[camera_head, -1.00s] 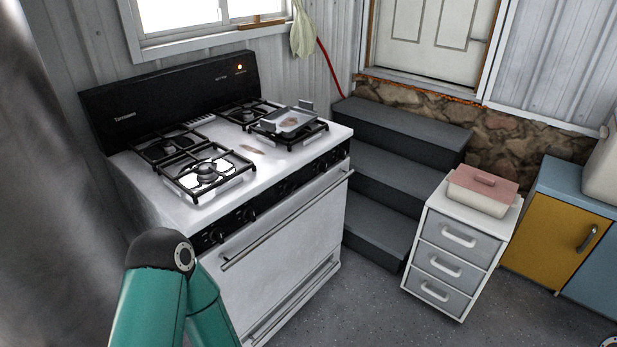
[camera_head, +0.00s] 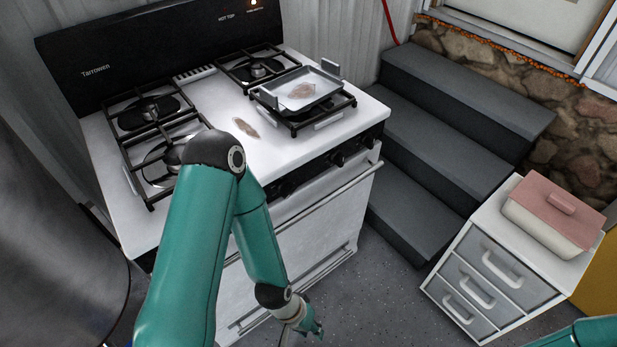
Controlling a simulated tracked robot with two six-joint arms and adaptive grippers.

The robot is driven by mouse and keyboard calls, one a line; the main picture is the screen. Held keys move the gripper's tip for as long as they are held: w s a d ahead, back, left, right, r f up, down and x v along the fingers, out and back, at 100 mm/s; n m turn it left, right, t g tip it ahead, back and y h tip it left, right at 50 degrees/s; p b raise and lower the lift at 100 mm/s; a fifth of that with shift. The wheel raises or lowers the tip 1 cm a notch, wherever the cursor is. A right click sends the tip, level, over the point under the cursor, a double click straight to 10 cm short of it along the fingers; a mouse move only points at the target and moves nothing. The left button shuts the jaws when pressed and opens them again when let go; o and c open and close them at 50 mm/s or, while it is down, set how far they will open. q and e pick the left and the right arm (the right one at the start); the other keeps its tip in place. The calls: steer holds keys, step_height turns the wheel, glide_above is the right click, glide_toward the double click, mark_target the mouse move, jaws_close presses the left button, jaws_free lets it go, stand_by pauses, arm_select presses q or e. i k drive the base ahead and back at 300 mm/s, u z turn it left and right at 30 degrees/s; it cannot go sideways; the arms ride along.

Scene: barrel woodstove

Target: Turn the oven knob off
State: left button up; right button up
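The white oven (camera_head: 305,225) stands ahead, with black burner grates on its top. Its black knobs (camera_head: 338,159) sit along the dark front strip under the cooktop edge. My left arm hides the left part of that strip. My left gripper (camera_head: 311,331) is low in front of the oven door, apart from the knobs and below them. It is small and partly cut by the lower picture edge, so its opening is unclear. Part of my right arm shows at the bottom right corner; its gripper is out of view.
A tray (camera_head: 301,92) with a brown piece of food rests on the right front burner. Another brown piece (camera_head: 246,128) lies on the cooktop. Dark steps (camera_head: 440,130) rise right of the oven. A white drawer cabinet (camera_head: 495,270) bears a pink-lidded dish (camera_head: 555,213). Floor between is clear.

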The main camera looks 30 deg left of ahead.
mark_target(285, 188)
steer(key=z, duration=0.95)
steer(key=i, duration=0.15)
steer(key=u, duration=2.35)
steer(key=k, duration=0.45)
steer(key=u, duration=0.25)
steer(key=i, duration=0.45)
steer(key=z, duration=0.15)
